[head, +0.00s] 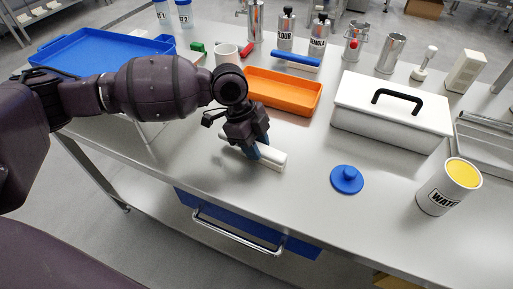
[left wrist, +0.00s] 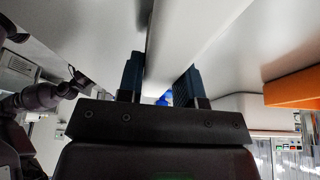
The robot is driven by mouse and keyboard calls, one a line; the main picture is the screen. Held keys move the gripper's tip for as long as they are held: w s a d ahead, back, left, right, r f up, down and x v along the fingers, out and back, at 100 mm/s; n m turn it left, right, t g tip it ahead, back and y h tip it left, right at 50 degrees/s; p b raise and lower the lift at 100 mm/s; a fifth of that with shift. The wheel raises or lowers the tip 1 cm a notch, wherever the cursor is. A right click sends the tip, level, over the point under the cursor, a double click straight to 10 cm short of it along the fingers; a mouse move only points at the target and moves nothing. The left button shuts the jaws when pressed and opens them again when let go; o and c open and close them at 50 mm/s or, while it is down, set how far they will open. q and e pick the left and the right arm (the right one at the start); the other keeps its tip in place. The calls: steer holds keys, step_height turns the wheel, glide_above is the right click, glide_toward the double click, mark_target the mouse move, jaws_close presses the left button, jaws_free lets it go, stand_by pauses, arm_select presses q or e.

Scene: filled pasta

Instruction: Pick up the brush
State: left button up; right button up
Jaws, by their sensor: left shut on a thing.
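The brush (head: 270,157) is a long white bar with a pale cream lower edge, low over the steel table near its front edge. My left gripper (head: 256,150) is shut on it from above, its blue fingers on either side of its middle. In the left wrist view the brush (left wrist: 185,45) runs as a white bar between the two fingers (left wrist: 160,85). I cannot tell whether it touches the table. A dark arm of mine (left wrist: 40,97) shows at the left of that view, its end too small to read.
A blue knobbed lid (head: 347,179) lies right of the brush. Behind are an orange tray (head: 285,92), a white box with black handle (head: 390,110) and a white mug (head: 227,54). A WATER container (head: 436,198) stands right; a blue tray (head: 100,58) lies left.

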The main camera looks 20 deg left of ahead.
arm_select(q)
steer(key=shift+r, duration=0.1)
step_height(320, 180, up, 20)
steer(key=p, duration=0.4)
arm_select(e)
step_height(320, 180, up, 4)
steer(key=shift+w+a+f+t, duration=0.1)
steer(key=shift+a+t, duration=0.05)
steer(key=shift+t, duration=0.15)
arm_select(q)
steer(key=o, duration=0.3)
steer(key=shift+c, duration=1)
arm_select(e)
steer(key=shift+w+r, duration=0.5)
steer(key=shift+w, duration=0.1)
